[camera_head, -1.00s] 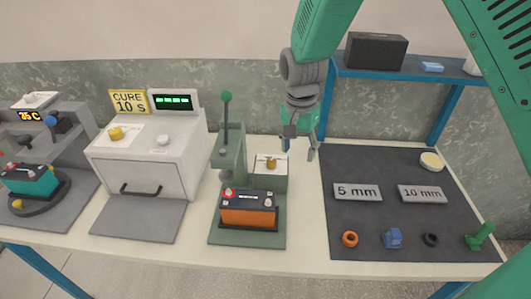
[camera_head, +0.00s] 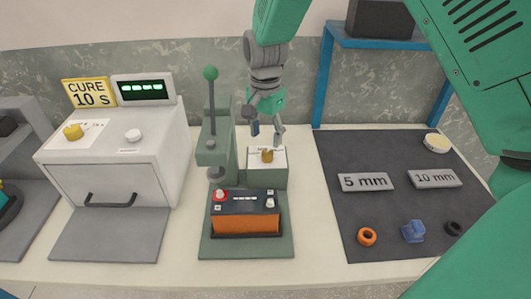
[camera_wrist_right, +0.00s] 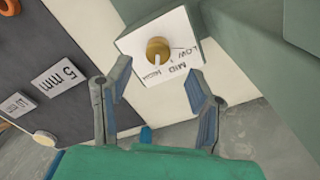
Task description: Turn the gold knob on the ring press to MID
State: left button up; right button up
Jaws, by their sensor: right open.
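The gold knob (camera_head: 267,155) sits on the white dial face of the small box on the ring press (camera_head: 220,130). An orange battery (camera_head: 245,212) stands on the press base. My left gripper is not in view.
The press's lever with a green ball (camera_head: 211,73) rises left of my gripper. A curing oven (camera_head: 120,150) with its own gold knob stands left. A dark mat (camera_head: 400,210) at right holds 5 mm and 10 mm plates, rings and a blue part.

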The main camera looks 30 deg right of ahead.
aim_at(267, 152)
notch_tip(267, 152, down, 5)
jog(key=shift+s+r, duration=0.15)
jog(key=shift+d+f, duration=0.15)
jog(key=shift+f, duration=0.6)
grip_shut()
